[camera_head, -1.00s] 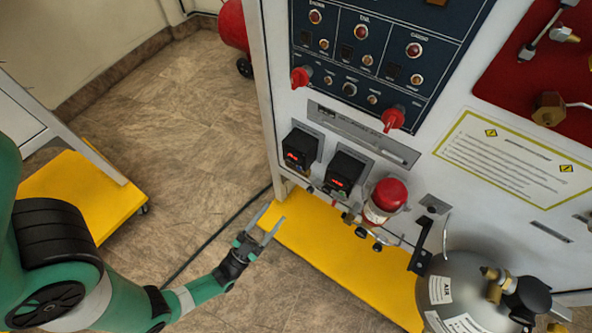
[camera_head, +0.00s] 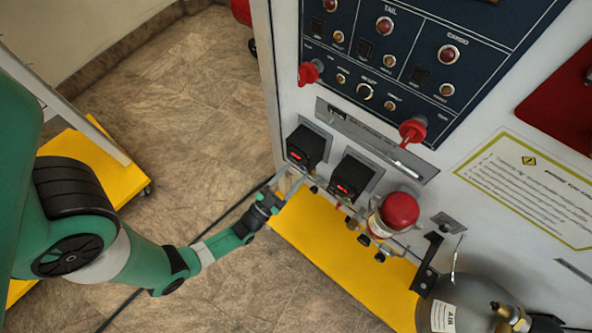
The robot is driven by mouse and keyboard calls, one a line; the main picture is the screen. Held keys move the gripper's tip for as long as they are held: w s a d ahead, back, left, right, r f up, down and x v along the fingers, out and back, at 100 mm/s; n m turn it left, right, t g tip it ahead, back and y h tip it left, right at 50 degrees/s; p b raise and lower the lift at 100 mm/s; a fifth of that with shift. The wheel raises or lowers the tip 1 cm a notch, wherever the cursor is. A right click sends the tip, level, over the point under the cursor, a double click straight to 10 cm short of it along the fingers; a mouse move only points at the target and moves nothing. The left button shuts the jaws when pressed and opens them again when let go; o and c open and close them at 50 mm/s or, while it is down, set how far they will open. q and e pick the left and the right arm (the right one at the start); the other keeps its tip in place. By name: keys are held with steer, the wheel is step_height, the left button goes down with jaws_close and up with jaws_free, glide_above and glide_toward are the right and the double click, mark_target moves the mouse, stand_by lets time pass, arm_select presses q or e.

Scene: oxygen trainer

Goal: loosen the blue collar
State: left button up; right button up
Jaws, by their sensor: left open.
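My left gripper (camera_head: 291,181) reaches in from the left on its green arm. Its fingers are apart, and the tips show just below the left black box (camera_head: 305,147) on the white panel. I cannot tell whether they touch anything. Small fittings hang along the panel's lower edge below the boxes and the red-capped bottle (camera_head: 400,211). One small fitting (camera_head: 364,239) under the bottle looks dark bluish, but it is too small to tell surely as the blue collar. My right gripper is out of view.
A grey cylinder (camera_head: 462,291) with brass fittings stands at the lower right, a black bracket (camera_head: 427,264) beside it. A yellow base (camera_head: 335,265) lies below the panel. Red knobs (camera_head: 412,131) stick out above.

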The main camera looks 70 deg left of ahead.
arm_select(q)
steer(key=shift+w+a+r, duration=0.2)
steer(key=shift+w+a, duration=0.1)
steer(key=shift+w, duration=0.2)
steer(key=shift+c, duration=0.8)
jaws_close()
steer(key=shift+n, duration=0.4)
steer(key=shift+w+d+n+g+y, duration=0.1)
steer(key=shift+n+g+y, duration=0.55)
steer(key=shift+n, duration=0.9)
steer(key=shift+w+d+n+g+y, duration=0.1)
steer(key=shift+n+g+y, duration=0.5)
steer(key=shift+n, duration=1)
steer(key=shift+d+n+g+y, duration=0.1)
steer(key=shift+n+g+y, duration=0.25)
steer(key=shift+n+y, duration=0.9)
steer(key=shift+n+h, duration=0.3)
steer(key=shift+n, duration=0.2)
